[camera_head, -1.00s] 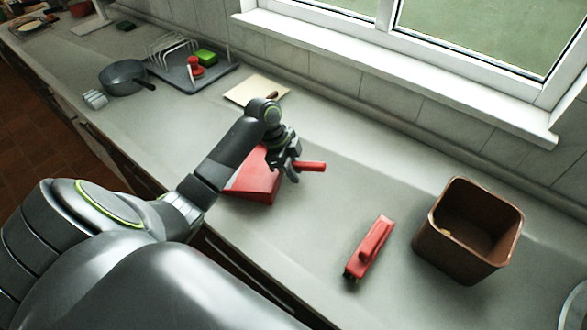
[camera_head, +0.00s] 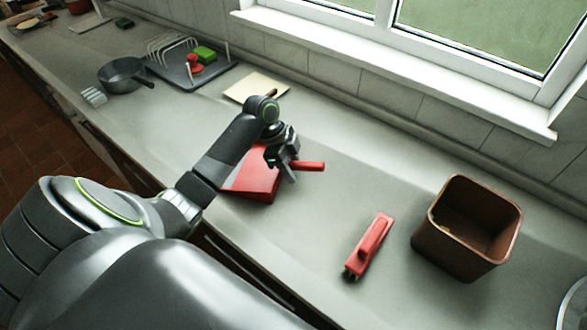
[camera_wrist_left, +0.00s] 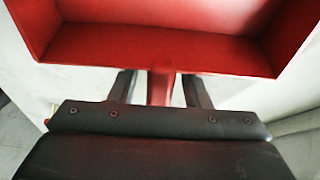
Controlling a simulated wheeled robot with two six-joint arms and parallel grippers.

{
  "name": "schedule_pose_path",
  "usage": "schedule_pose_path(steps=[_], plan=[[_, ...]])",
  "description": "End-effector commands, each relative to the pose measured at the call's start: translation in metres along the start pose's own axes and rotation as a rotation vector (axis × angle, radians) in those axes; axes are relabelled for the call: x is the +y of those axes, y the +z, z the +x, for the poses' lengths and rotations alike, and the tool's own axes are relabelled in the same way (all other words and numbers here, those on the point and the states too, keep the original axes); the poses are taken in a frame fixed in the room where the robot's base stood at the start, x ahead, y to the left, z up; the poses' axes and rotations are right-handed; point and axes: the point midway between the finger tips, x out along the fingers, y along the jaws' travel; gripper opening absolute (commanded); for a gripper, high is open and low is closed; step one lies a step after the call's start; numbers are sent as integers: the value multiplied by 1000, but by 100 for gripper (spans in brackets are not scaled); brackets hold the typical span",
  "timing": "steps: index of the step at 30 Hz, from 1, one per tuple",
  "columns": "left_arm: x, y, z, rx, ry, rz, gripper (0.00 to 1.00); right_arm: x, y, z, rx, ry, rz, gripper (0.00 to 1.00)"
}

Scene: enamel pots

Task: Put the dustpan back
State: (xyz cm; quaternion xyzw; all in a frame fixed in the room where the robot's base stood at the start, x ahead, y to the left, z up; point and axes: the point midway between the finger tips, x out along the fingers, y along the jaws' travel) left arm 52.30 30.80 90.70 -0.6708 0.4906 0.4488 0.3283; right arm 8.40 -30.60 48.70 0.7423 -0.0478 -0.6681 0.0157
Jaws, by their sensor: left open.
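The red dustpan (camera_head: 252,180) lies on the grey counter, its handle (camera_head: 311,166) pointing right. My left gripper (camera_head: 290,171) is at the dustpan where the handle meets the pan. In the left wrist view the pan (camera_wrist_left: 160,45) fills the top, and the handle (camera_wrist_left: 161,87) runs between the two open fingers (camera_wrist_left: 161,90), with a gap on each side. Part of the pan is hidden behind my left arm in the head view. My right gripper is in neither view.
A red brush (camera_head: 370,245) lies on the counter to the right, beside a brown bin (camera_head: 467,228). A cutting board (camera_head: 256,88), a dish rack on a grey tray (camera_head: 215,76) and a dark pan (camera_head: 122,76) stand farther back. The counter around the brush is clear.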

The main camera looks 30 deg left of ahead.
Motion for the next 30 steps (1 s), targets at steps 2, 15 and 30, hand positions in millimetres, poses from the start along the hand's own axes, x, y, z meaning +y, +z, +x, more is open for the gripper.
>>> schedule_pose_path(steps=[2,15,30], plan=[[-1,1,-13,-3,-5,3,43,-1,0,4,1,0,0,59],[-1,1,-98,-2,-2,2,43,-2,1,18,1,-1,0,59],[0,0,-114,1,1,0,43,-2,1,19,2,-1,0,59]])
